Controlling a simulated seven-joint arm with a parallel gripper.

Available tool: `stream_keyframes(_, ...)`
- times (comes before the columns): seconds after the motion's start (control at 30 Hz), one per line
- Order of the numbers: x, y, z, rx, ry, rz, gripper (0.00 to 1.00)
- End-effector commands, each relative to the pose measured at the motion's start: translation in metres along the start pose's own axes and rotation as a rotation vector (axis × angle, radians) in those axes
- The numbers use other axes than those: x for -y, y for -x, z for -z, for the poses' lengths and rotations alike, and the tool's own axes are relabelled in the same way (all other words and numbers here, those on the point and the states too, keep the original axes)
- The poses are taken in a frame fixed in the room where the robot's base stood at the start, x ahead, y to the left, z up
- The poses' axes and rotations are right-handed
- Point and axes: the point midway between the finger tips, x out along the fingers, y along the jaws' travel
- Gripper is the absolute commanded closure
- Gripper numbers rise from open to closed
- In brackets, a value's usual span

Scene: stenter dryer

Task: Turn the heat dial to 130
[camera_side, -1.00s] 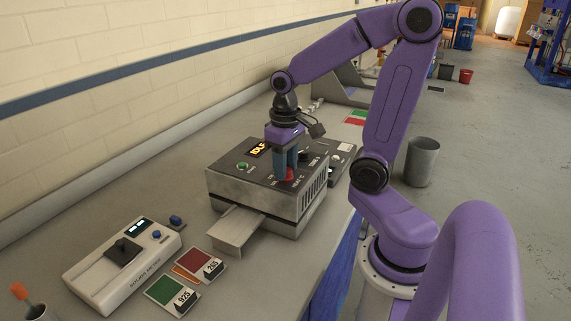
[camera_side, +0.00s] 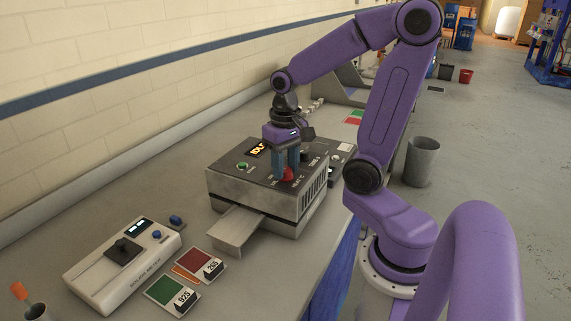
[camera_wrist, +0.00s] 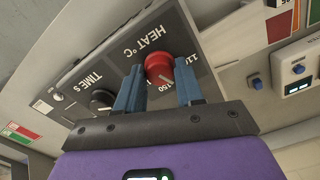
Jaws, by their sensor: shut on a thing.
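The red heat dial (camera_side: 288,174) sits on the dark top panel of the grey dryer (camera_side: 228,189). My gripper (camera_side: 286,170) points down over it with its blue fingers shut on the dial's sides. In the wrist view the red dial (camera_wrist: 157,67) is between the two fingers, beneath the label "HEAT °C". A pale pointer mark shows on the dial's lower edge, near the printed "150". A number starting "11" shows by the right finger; the other scale numbers are hidden or too small to read.
A black time dial (camera_wrist: 101,99) stands close to the left finger. A white device (camera_side: 122,262) and colour swatch cards (camera_side: 172,292) lie on the bench in front.

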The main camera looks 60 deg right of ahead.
Motion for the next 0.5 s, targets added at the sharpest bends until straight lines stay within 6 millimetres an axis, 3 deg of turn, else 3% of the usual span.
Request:
stream_keyframes(0.03, 0.0003, 0.0010, 0.0010, -0.004, 0.000, 0.001, 0.93)
stream_keyframes(0.07, 0.0003, 0.0010, 0.0010, -0.004, 0.001, 0.001, 0.57)
stream_keyframes(0.1, 0.0003, 0.0009, 0.0009, -0.004, 0.001, 0.001, 0.44)
stream_keyframes(0.13, 0.0003, 0.0009, 0.0009, -0.004, 0.001, 0.001, 0.38)
stream_keyframes(0.5, 0.0003, 0.0037, 0.0008, -0.003, 0.001, 0.001, 0.38)
